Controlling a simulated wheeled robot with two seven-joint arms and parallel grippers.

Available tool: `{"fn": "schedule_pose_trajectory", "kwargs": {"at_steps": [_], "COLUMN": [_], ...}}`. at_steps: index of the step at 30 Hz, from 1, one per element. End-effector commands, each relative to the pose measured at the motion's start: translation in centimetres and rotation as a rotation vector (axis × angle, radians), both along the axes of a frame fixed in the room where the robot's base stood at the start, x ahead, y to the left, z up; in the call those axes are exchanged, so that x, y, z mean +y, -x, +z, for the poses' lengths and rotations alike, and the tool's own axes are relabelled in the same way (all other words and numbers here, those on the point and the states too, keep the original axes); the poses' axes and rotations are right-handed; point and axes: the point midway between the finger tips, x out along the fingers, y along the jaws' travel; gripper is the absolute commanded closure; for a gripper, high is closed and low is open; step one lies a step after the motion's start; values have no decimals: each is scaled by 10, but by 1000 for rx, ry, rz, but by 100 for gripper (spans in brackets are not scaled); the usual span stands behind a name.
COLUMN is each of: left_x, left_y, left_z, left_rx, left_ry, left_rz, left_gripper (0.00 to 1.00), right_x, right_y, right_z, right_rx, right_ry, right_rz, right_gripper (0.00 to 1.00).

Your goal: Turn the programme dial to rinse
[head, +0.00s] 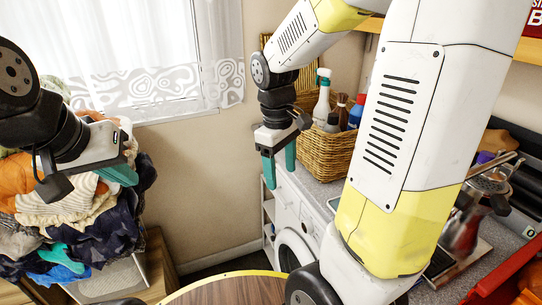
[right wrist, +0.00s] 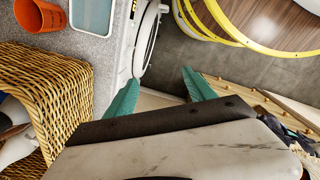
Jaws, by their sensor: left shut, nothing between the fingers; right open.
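The white washing machine (head: 312,222) stands under the counter in the head view, its round door (head: 291,250) partly visible. It also shows in the right wrist view (right wrist: 128,50). Small details show on its front panel, but I cannot make out the programme dial or its setting. My right gripper (head: 279,166) is open and empty, with teal fingers pointing down, in front of the machine's upper front; I cannot tell whether it touches. Its spread fingers also show in the right wrist view (right wrist: 160,97). My left gripper (head: 118,175) is shut and empty beside the laundry pile, far left of the machine.
A wicker basket (head: 325,152) with several bottles stands on the grey counter (head: 318,188). A laundry pile (head: 80,225) is at the left. A round wooden surface with a yellow rim (head: 225,276) is at the bottom. An orange cup (right wrist: 40,17) shows in the right wrist view.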

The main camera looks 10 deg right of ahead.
Motion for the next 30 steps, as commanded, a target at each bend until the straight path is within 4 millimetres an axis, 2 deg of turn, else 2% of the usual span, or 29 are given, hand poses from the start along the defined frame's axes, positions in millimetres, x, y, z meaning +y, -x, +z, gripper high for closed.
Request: {"fn": "schedule_pose_trajectory", "kwargs": {"at_steps": [6,22,26,30], "left_x": [0,0,0,0], "left_y": [0,0,0,0], "left_z": [0,0,0,0], "left_rx": [0,0,0,0], "left_ry": [0,0,0,0], "left_rz": [0,0,0,0], "left_gripper": [100,100,100,100], "right_x": [3,5,7,13], "right_y": [9,14,28,51], "right_z": [15,23,43,70], "right_rx": [-63,-97,-180,-308], "right_ry": [-49,-77,-142,-249], "right_rz": [-74,-112,-204,-352], "right_gripper": [37,37,37,37]}}
